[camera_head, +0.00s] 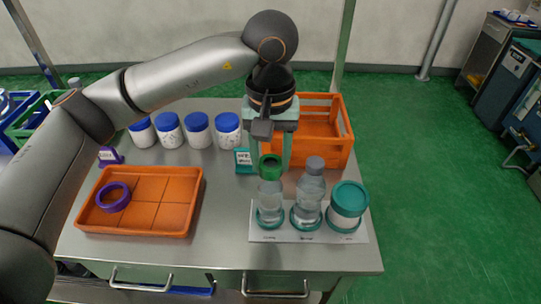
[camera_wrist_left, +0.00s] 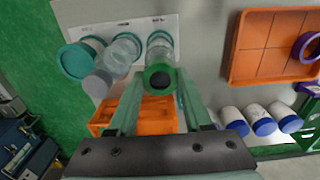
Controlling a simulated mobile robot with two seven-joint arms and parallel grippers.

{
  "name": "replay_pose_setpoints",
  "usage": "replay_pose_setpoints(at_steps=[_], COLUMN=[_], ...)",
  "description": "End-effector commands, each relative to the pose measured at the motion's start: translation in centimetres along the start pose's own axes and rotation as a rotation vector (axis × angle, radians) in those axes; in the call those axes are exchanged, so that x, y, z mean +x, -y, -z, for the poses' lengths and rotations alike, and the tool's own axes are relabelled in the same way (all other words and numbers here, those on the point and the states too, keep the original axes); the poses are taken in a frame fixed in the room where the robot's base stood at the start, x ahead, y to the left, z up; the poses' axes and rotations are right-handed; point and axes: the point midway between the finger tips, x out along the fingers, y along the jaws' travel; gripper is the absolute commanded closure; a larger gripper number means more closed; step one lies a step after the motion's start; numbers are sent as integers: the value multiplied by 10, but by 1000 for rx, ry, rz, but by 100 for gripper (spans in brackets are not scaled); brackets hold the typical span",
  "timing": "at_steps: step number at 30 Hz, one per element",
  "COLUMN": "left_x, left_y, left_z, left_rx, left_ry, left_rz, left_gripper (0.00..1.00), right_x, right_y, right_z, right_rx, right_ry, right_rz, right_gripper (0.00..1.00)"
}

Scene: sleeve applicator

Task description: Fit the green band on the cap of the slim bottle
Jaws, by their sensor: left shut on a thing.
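The green band (camera_head: 270,167) is between the fingers of my left gripper (camera_head: 272,157), which is shut on it. The band is at the top of the slim bottle (camera_head: 270,196), the leftmost on the white card. In the left wrist view the green band (camera_wrist_left: 158,78) shows as a ring with a dark round centre, in line with the slim bottle (camera_wrist_left: 160,49). The slim bottle stands upright. The band hides its cap, and I cannot tell how far the band sits down around it. My right gripper is not in view.
A grey-capped bottle (camera_head: 310,190) and a teal-lidded jar (camera_head: 347,203) stand close on the right of the white card (camera_head: 285,237). An orange crate (camera_head: 335,150) is behind. An orange tray (camera_head: 150,218) holding a purple ring (camera_head: 103,203) and several blue-lidded jars (camera_head: 198,135) are left.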

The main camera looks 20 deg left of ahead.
Motion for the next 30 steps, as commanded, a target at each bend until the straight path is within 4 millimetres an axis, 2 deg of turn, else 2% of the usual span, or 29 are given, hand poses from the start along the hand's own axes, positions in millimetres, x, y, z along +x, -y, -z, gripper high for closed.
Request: replay_pose_setpoints(at_steps=[3,11,12,21,26,30], left_x=[6,6,6,6,6,6], left_y=[0,0,0,0,0,0], left_z=[0,0,0,0,0,0], left_rx=[0,0,0,0,0,0], left_ry=[0,0,0,0,0,0], left_rz=[0,0,0,0,0,0], left_gripper=[100,100,49,15,15,2], right_x=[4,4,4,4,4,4], right_y=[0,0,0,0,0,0], right_z=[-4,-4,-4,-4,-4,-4], right_rx=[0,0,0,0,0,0], right_ry=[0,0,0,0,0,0], right_rz=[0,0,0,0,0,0], right_gripper=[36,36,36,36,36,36])
